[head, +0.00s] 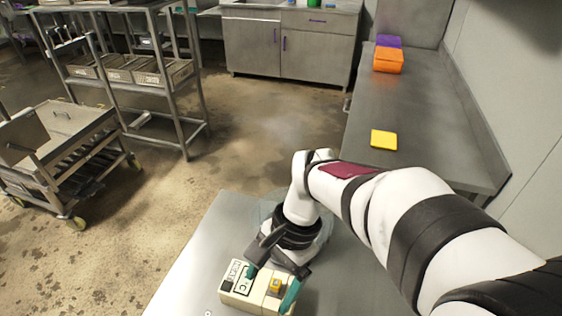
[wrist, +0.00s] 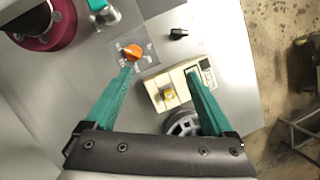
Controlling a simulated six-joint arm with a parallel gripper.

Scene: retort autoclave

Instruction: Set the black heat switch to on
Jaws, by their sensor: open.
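A cream control box (head: 257,291) sits on the metal bench; it also shows in the wrist view (wrist: 155,98). It carries a yellow button (wrist: 168,94) and dark-marked label areas. A small black lever-like part (wrist: 178,34) stands on the bench surface beyond the box in the wrist view. I cannot tell whether this or a dark part on the box is the heat switch, nor its setting. My gripper (wrist: 160,70) is open, its teal fingers spread above the box. One fingertip is near an orange knob (wrist: 134,52), the other overlaps the box. In the head view my gripper (head: 270,286) hangs over the box.
A dark red round part (wrist: 55,25) and a teal-tipped part (wrist: 103,10) lie at the upper left of the wrist view. A side counter (head: 400,105) holds a yellow pad (head: 384,140) and an orange block (head: 388,60). A cart (head: 70,130) stands at the left.

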